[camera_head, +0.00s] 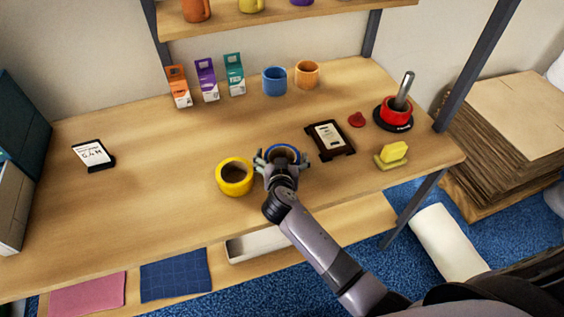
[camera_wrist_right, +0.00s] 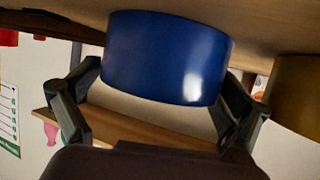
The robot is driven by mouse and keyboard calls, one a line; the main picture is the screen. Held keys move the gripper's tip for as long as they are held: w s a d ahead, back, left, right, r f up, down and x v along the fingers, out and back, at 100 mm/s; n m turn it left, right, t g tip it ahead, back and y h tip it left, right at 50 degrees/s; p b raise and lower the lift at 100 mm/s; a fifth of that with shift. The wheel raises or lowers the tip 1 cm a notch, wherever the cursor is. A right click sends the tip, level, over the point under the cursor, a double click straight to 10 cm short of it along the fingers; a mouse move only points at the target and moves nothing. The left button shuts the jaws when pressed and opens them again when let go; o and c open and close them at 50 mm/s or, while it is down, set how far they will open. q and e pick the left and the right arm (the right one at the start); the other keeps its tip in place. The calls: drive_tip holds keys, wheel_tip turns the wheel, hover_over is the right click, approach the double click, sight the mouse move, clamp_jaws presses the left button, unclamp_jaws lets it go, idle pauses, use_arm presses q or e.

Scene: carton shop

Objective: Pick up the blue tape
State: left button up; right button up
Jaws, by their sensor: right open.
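The blue tape (camera_head: 282,148) is a roll lying on the wooden table, partly hidden behind my right gripper in the head view. My right gripper (camera_head: 285,160) is open, with its fingers on either side of the roll. In the right wrist view the blue tape (camera_wrist_right: 167,57) fills the upper middle, between the two spread fingers of the gripper (camera_wrist_right: 158,105). I cannot tell whether the fingers touch it. My left gripper is not in view.
A yellow tape roll (camera_head: 234,188) lies just left of the gripper. Small cartons and mugs (camera_head: 274,83) stand at the back. The left table is mostly clear.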

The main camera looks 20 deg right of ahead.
drive_tip(key=c, duration=1.1)
drive_tip(key=shift+o, duration=0.2)
drive_tip(key=shift+r, duration=0.1)
